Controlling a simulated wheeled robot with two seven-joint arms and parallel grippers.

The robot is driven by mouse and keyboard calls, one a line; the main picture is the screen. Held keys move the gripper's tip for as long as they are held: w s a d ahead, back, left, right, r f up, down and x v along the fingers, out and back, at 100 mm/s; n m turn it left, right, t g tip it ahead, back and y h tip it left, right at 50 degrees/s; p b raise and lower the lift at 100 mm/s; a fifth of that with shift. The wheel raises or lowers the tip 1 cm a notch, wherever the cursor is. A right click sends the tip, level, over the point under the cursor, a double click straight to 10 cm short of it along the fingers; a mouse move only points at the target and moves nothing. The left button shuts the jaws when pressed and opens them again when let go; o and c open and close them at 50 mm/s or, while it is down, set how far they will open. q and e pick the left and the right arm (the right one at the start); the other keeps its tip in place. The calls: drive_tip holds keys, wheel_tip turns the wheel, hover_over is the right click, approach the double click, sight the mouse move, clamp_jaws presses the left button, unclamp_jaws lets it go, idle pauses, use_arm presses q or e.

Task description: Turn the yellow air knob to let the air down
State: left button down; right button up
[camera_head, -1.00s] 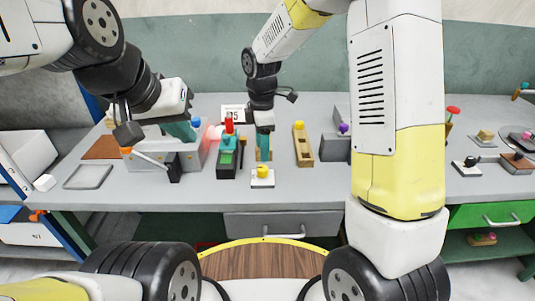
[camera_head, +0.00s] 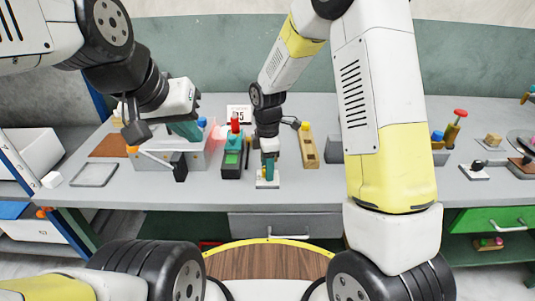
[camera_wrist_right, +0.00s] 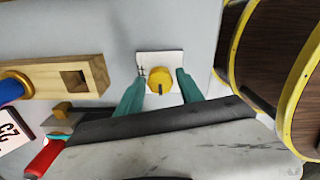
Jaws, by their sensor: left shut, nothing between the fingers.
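The yellow air knob (camera_wrist_right: 159,79) shows in the right wrist view as a round knob with a dark slot or mark, on a small white plate (camera_wrist_right: 146,62). My right gripper (camera_wrist_right: 158,92) is open, with one teal finger on each side of the knob; I cannot tell whether they touch it. In the head view my right gripper (camera_head: 268,166) points down over the white plate (camera_head: 267,184), and the knob is hidden by the fingers. My left gripper (camera_head: 187,130) is shut and empty, above the grey press (camera_head: 194,157) on the left.
A green and black device with a red top (camera_head: 233,150) stands left of my right gripper. A wooden block with a square hole (camera_head: 308,150) is to its right. A grey tray (camera_head: 94,174) lies at the left. The table's front edge is close to the plate.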

clamp_jaws()
drive_tip(key=shift+m, duration=0.3)
drive_tip(key=m, duration=0.3)
drive_tip(key=shift+m, duration=0.3)
drive_tip(key=m, duration=0.4)
drive_tip(key=shift+m, duration=0.3)
drive_tip(key=m, duration=0.4)
drive_tip(key=shift+m, duration=2.5)
